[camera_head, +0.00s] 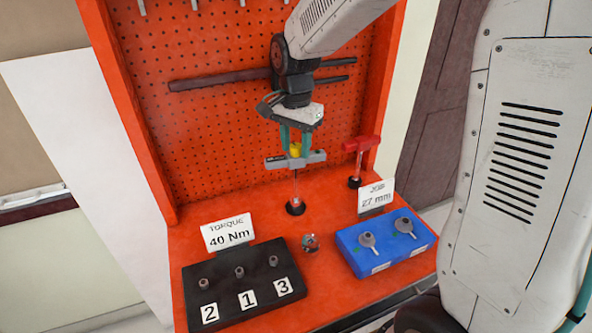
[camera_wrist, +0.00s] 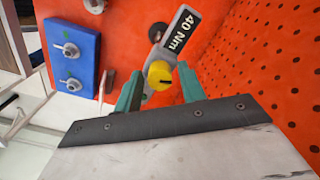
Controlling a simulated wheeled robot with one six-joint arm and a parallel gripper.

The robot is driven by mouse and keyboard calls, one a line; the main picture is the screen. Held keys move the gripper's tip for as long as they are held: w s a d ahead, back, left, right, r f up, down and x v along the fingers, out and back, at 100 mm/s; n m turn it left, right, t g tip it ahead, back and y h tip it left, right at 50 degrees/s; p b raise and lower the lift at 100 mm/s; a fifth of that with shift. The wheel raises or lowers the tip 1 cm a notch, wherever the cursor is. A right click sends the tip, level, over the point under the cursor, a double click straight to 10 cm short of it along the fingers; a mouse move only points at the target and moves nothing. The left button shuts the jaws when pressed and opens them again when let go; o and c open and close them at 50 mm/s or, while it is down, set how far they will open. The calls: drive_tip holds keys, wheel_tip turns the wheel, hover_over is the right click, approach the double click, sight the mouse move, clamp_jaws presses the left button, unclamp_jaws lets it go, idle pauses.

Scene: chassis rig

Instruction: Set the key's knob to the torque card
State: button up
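The key (camera_head: 312,158) is a grey T-handled tool standing upright in a dark round base on the orange bench. Its yellow knob (camera_head: 295,150) sits on top, with a dark line across it in the wrist view (camera_wrist: 160,76). A black plate (camera_wrist: 179,30) on the handle reads 40 Nm. The torque card (camera_head: 228,233) also reads 40 Nm. My gripper (camera_head: 295,147) points down over the key. In the wrist view its green fingers (camera_wrist: 160,70) stand open on either side of the knob, with small gaps visible.
A red T-handled tool (camera_head: 361,146) stands right of the key. A blue block (camera_head: 354,255) holds two sockets before a 27 mm card (camera_head: 376,197). A black block (camera_head: 230,291) carries spots numbered 2, 1, 3. A small round object (camera_head: 310,243) lies between them. An orange pegboard (camera_head: 200,130) rises behind.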

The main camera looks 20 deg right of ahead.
drive_tip(key=shift+r, duration=0.1)
drive_tip(key=shift+r, duration=2.9)
drive_tip(key=shift+s+n, duration=0.1)
drive_tip(key=shift+n, duration=0.5)
drive_tip(key=s+d+r+n+t, duration=0.1)
drive_tip(key=s+n, duration=0.9)
drive_tip(key=s, duration=1.7)
drive_tip(key=shift+s+d+r, duration=0.4)
drive_tip(key=shift+d+r, duration=0.15)
drive_tip(key=shift+d, duration=0.55)
